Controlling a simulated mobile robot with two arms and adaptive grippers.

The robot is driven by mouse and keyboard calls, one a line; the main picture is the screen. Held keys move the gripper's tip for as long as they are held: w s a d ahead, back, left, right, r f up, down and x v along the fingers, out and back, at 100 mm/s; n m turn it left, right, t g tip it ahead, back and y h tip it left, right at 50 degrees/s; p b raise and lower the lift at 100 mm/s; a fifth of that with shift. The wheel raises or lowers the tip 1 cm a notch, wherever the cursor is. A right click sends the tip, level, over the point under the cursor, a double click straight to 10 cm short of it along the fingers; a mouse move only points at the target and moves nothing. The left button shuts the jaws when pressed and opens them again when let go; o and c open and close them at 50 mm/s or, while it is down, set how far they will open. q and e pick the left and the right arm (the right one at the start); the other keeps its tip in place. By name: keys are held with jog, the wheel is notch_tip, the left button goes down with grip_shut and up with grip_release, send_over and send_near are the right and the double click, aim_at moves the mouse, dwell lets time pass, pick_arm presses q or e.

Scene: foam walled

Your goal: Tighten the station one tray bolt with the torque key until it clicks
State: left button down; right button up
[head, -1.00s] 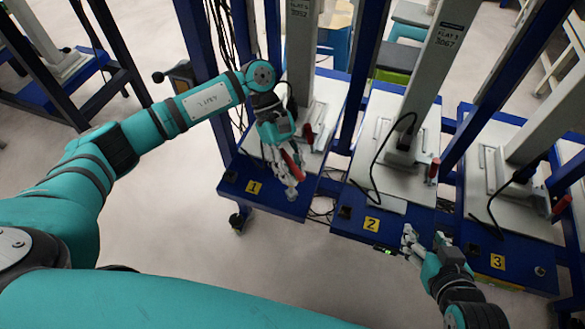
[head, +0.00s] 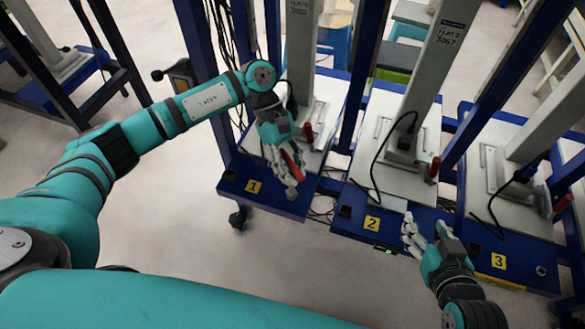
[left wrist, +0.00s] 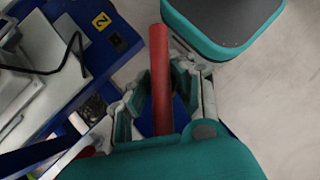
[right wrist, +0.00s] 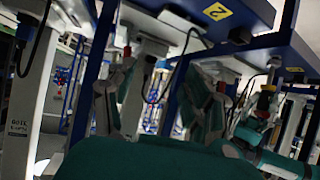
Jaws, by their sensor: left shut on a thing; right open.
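The red-handled torque key (head: 294,161) is in my left gripper (head: 287,163), over the station one base (head: 232,179) with its yellow number 1 label (head: 253,187). The left wrist view shows the red handle (left wrist: 160,75) between the closed fingers (left wrist: 158,100). A grey round end (head: 291,193) shows below the key, at the base's front edge. I cannot tell whether the key sits on the tray bolt; the bolt is not clearly seen. My right gripper (head: 411,233) is open and empty, in front of station two. Its spread fingers also show in the right wrist view (right wrist: 160,105).
Stations two (head: 372,224) and three (head: 498,261) stand to the right, with blue uprights, grey columns and black cables. Small red handles (head: 434,167) stick up from the plates. Open pale floor (head: 250,265) lies in front of the stations.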

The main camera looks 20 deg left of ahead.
pick_arm(q)
jog(key=shift+f, duration=0.1)
pick_arm(e)
jog(key=shift+w+a+r, duration=0.1)
jog(key=shift+w+r, duration=0.15)
jog(key=shift+w+r+t, duration=0.15)
jog(key=shift+r+t, duration=0.1)
jog(key=shift+t, duration=0.15)
jog(key=shift+w+r, duration=0.1)
pick_arm(q)
jog(key=shift+f, duration=0.1)
pick_arm(e)
jog(key=shift+w+a+r+y, duration=0.1)
jog(key=shift+w+r+y, duration=0.1)
jog(key=shift+y, duration=0.1)
pick_arm(q)
jog(key=shift+f+b, duration=0.3)
jog(key=shift+b, duration=0.25)
pick_arm(e)
jog(key=shift+w+a+r+t, duration=0.15)
jog(key=shift+w+r+t, duration=0.1)
jog(key=shift+r+t, duration=0.25)
jog(key=shift+w+a+r+t, duration=0.15)
jog(key=shift+w+r+t, duration=0.05)
jog(key=shift+r+t, duration=0.25)
